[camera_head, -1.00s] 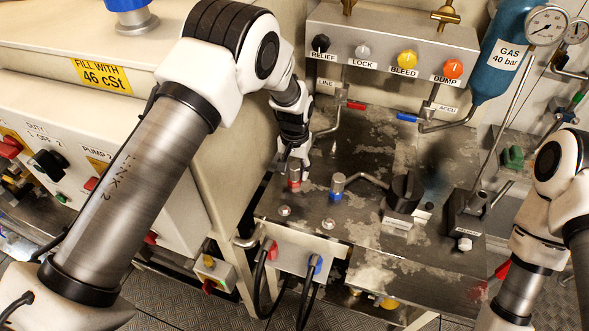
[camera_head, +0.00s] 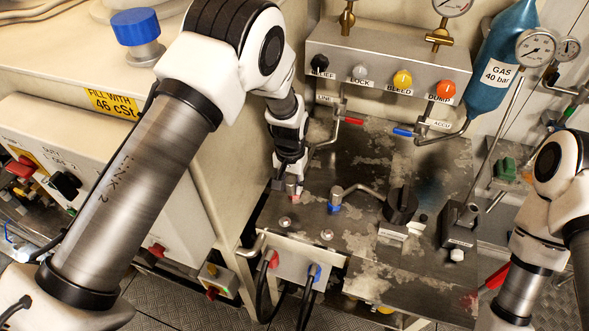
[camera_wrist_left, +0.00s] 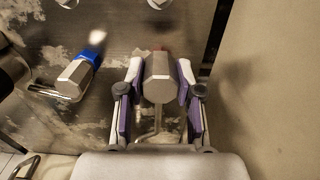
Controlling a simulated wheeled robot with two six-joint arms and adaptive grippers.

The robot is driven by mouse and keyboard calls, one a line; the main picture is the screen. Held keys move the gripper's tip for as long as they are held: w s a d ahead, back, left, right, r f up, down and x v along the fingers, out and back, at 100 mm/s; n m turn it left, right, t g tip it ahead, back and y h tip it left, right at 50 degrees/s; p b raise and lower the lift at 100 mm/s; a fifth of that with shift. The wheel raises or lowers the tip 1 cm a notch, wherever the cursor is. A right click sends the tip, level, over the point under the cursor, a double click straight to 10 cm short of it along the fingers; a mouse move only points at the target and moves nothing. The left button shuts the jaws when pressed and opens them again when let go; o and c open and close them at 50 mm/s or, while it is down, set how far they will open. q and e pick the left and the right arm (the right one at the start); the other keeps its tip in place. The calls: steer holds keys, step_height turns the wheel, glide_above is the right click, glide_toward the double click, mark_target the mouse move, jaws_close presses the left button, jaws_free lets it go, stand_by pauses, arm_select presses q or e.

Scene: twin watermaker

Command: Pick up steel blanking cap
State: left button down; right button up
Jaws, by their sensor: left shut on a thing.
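The steel blanking cap (camera_wrist_left: 158,80) is a grey hexagonal piece, with a little red showing behind it in the left wrist view. In the head view its red band (camera_head: 294,191) shows at the gripper tips, near the panel's left side. My left gripper (camera_head: 288,184) points down there, its two pads on either side of the cap and shut on it. I cannot tell whether the cap is clear of its seat. A similar steel cap with a blue band (camera_head: 335,202) stands to the right, untouched. My right arm shows at the right edge; its gripper is out of view.
A black knob (camera_head: 400,205) and a dark lever block (camera_head: 460,222) stand to the right. A bent steel pipe (camera_head: 362,189) runs near the blue-banded cap. The valve manifold (camera_head: 380,68) is behind. Hoses (camera_head: 262,290) hang from the front connector box (camera_head: 295,262).

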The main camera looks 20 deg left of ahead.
arm_select(q)
steer(key=s+r+p, duration=0.1)
steer(key=s+p, duration=0.1)
steer(key=s, duration=1)
steer(key=shift+d+p, duration=0.15)
steer(key=shift+p, duration=0.15)
arm_select(e)
step_height(320, 180, up, 4)
steer(key=shift+f, duration=0.1)
arm_select(q)
steer(key=c, duration=1.4)
jaws_free()
steer(key=shift+s, duration=0.1)
jaws_close()
